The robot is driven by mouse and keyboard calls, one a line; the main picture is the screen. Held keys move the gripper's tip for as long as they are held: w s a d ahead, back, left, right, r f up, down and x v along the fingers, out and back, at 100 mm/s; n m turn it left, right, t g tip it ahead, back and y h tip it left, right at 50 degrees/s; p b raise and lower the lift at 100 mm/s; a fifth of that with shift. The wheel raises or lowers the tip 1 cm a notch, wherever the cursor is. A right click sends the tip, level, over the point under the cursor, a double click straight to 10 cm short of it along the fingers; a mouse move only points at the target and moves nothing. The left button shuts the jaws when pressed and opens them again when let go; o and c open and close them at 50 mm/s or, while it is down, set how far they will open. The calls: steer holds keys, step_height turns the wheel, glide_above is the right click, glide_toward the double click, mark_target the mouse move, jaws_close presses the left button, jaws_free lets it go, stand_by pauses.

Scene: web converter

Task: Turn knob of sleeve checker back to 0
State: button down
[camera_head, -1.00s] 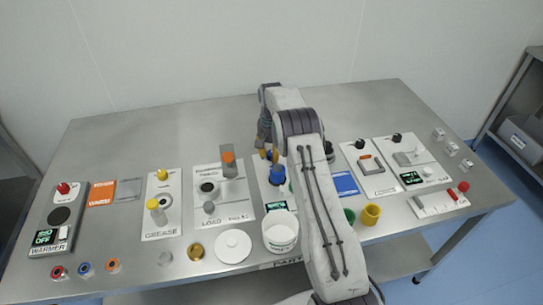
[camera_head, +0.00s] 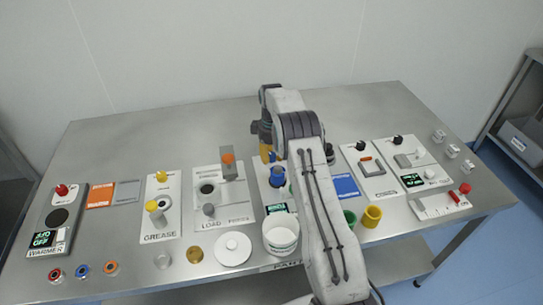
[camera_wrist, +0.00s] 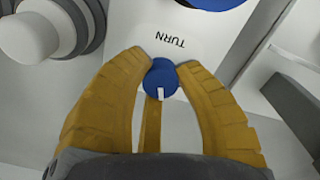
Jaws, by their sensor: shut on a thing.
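The sleeve checker (camera_head: 268,195) is a white panel with a green display (camera_head: 276,208) near the middle of the table. In the wrist view its knob (camera_wrist: 161,79) is a small blue disc with a white pointer line, below the printed word TURN. The pointer aims toward the bottom of the picture. My gripper (camera_wrist: 163,68) is shut on the knob, its yellow fingers at either side. In the head view my gripper (camera_head: 266,150) is at the panel's far end, mostly hidden by my arm. The display's figures are too small to read.
A larger blue part (camera_head: 277,170) stands on the panel close to my gripper. A white tub (camera_head: 281,236) stands in front. The table's back strip is clear.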

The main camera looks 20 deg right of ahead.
steer(key=n, duration=0.4)
steer(key=shift+s+f, duration=0.25)
steer(key=shift+f, duration=0.05)
steer(key=shift+d+n, duration=0.1)
steer(key=shift+n, duration=2)
steer(key=shift+d, duration=0.1)
steer(key=c, duration=1.3)
jaws_free()
steer(key=o, duration=0.4)
steer(key=shift+w+d+r, duration=0.1)
steer(key=shift+r, duration=0.05)
steer(key=shift+r, duration=0.15)
